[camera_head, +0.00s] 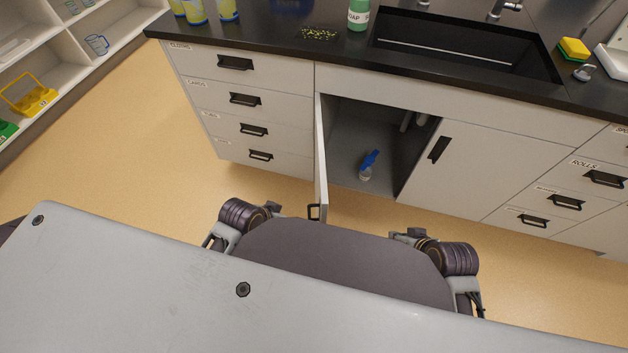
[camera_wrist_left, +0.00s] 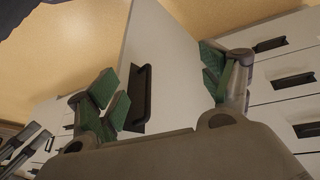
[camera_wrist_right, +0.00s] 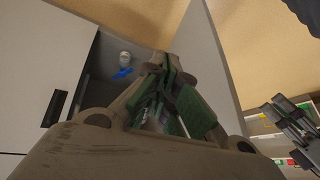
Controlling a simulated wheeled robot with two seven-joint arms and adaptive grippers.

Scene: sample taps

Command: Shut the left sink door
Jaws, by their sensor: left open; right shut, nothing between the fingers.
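The left sink door (camera_head: 321,155) stands wide open, swung out toward me and seen nearly edge-on in the head view. Its dark handle (camera_head: 314,212) is near the free edge. In the left wrist view the door's face (camera_wrist_left: 165,60) and handle (camera_wrist_left: 140,98) show. My left gripper (camera_wrist_left: 170,88) is open, its fingers spread in front of this face; contact cannot be told. It shows partly in the head view (camera_head: 272,208). My right gripper (camera_head: 404,234) is shut and empty, in front of the cabinet opening; the door (camera_wrist_right: 203,55) stands to its right in the right wrist view.
The right sink door (camera_head: 450,165) is shut. Drawers (camera_head: 245,100) flank the sink on the left. The black counter (camera_head: 270,35) holds a green soap bottle (camera_head: 358,14). Shelves stand far left.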

